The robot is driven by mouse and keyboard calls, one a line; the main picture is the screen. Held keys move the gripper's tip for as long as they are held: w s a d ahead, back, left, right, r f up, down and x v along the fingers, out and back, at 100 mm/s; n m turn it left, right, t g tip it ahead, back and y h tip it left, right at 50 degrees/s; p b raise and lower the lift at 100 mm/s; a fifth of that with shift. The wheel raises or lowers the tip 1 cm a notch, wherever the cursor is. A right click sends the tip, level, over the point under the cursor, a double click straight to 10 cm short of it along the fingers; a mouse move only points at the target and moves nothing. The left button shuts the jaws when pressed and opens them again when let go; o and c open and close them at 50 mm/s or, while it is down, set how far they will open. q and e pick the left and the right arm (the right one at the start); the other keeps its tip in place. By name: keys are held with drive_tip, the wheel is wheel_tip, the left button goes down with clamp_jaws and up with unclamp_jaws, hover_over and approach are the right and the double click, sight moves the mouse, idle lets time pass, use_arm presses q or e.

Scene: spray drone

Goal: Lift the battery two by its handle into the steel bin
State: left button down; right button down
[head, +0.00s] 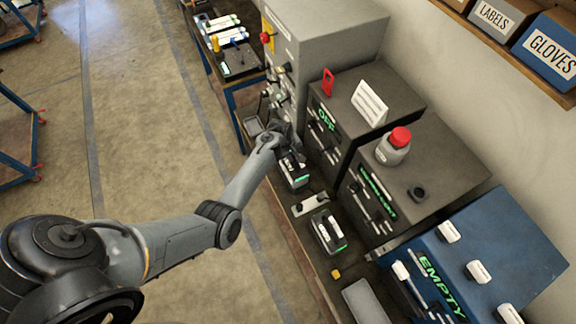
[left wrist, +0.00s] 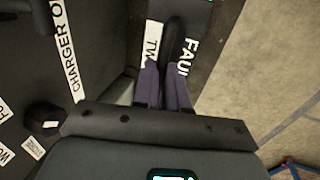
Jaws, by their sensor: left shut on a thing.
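My left gripper (head: 287,156) is shut on the dark handle of a battery (head: 297,180) at the bench's middle. In the left wrist view the purple fingers of the left gripper (left wrist: 166,88) close around the handle, between two white labels on the battery (left wrist: 189,50); one label starts "FAU". I cannot read a number on it, nor tell whether it is clear of the bench. A second dark battery (head: 329,231) with a green edge lies nearer on the bench. I cannot identify the steel bin for certain. My right gripper is not in view.
Dark charger boxes (head: 368,105) and a blue box marked EMPTY (head: 485,255) line the wall side. A bottle with a red cap (head: 393,148) stands on one charger. A grey block (head: 365,302) lies at the near end. Open floor (head: 150,130) is left.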

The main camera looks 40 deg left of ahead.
use_arm(q)
drive_tip(key=shift+w+r+p, duration=0.15)
drive_tip(key=shift+r+p, duration=2.15)
drive_tip(key=shift+r, duration=0.4)
drive_tip(key=w+d+v, duration=0.1)
drive_tip(key=w+v, duration=0.1)
drive_tip(key=v, duration=0.8)
drive_tip(key=shift+r, duration=0.65)
